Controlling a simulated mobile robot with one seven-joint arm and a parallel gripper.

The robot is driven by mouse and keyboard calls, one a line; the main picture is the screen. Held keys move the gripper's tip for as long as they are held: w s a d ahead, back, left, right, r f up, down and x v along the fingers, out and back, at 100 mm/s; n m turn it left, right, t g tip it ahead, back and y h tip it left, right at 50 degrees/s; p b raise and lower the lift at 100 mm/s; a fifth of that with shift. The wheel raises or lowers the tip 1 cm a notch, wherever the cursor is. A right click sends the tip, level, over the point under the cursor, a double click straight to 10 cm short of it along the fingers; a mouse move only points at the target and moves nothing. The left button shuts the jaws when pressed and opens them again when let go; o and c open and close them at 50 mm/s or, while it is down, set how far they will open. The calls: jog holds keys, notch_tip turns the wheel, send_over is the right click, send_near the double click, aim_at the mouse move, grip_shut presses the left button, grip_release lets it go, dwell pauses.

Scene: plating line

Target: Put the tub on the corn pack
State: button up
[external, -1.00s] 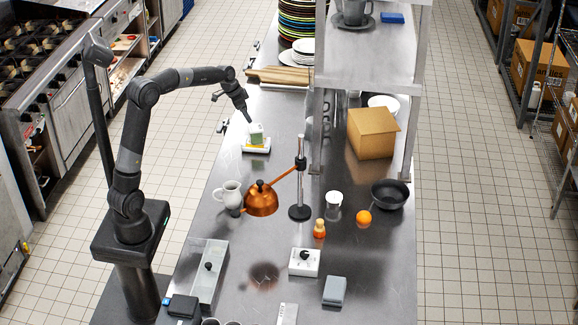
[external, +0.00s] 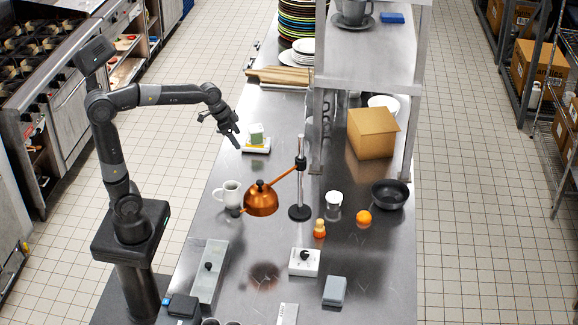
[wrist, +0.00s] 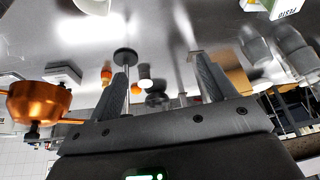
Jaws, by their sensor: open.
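A small pale green-and-white tub (external: 256,129) stands on top of a low yellowish pack, apparently the corn pack (external: 255,141), on a white slab-like base on the steel counter. At the top right of the wrist view, an item lettered "PESTO" (wrist: 287,8) is cut off by the frame edge; it appears to be the tub. My gripper (external: 236,139) is open and empty, just left of the stack and apart from it. In the wrist view its fingers (wrist: 162,82) are spread with nothing held between them.
The copper kettle-like lamp shade (external: 261,201) and its stand (external: 300,190) are nearer the camera. A white jug (external: 229,193) stands left of them. A cardboard box (external: 372,133) is right, beyond the shelf post.

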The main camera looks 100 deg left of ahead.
jog(key=s+d+f+m, duration=0.1)
jog(key=s+d+f, duration=0.1)
jog(key=s+d, duration=0.5)
jog(key=s+d+f+m+t+h, duration=0.1)
jog(key=s+d+f, duration=0.2)
jog(key=s+d, duration=0.5)
jog(key=d, duration=0.7)
jog(key=shift+s+d+m, duration=0.15)
jog(key=shift+d+m, duration=0.15)
jog(key=shift+d, duration=0.05)
